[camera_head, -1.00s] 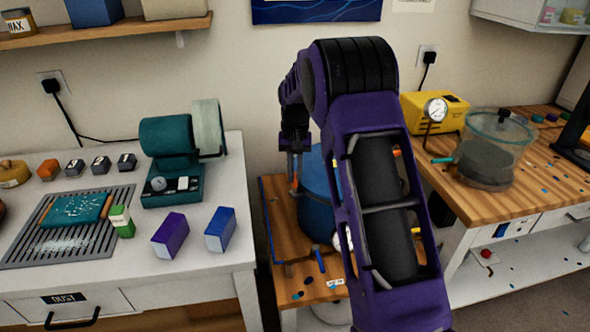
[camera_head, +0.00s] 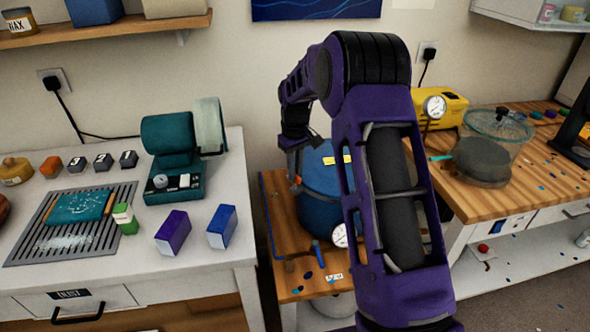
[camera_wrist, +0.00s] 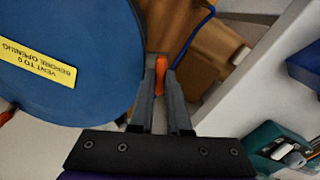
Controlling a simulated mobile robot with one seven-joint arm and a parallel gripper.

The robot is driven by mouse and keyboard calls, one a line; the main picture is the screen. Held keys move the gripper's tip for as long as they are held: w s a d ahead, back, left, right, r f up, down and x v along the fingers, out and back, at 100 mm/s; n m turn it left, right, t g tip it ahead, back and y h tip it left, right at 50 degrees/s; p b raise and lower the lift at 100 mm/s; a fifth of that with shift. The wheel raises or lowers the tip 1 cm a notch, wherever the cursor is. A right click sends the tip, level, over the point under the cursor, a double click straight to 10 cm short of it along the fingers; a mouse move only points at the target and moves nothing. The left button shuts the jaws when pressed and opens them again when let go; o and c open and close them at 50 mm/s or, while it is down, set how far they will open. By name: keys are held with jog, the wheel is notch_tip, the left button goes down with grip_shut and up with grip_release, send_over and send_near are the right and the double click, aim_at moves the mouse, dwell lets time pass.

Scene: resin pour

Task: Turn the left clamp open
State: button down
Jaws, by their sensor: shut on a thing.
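The blue pressure pot (camera_head: 317,208) stands on a low wooden stand. It has a yellow lid label, which reads "VENT TO 0 BEFORE OPENING" in the wrist view (camera_wrist: 37,62). The left clamp's orange handle (camera_wrist: 161,75) is at the pot's edge, between my fingertips. My gripper (camera_wrist: 161,88) is shut on this handle. In the head view, my gripper (camera_head: 293,172) is at the pot's left side, and only a bit of orange shows there. Another orange piece (camera_wrist: 7,116) shows on the pot's far side in the wrist view. My arm hides the pot's right side in the head view.
A white gauge (camera_head: 340,236) is on the pot's front. A blue-handled tool (camera_head: 317,252) lies on the wooden stand (camera_head: 277,222). The white bench (camera_head: 235,262) on the left and wooden bench (camera_head: 470,197) on the right flank it closely.

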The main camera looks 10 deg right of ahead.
jog(key=shift+w+r, duration=0.1)
dwell(0.3)
jog(key=c, duration=0.9)
grip_release()
notch_tip(320, 180, up, 17)
jog(key=shift+r+p, duration=0.15)
jog(key=shift+p, duration=0.45)
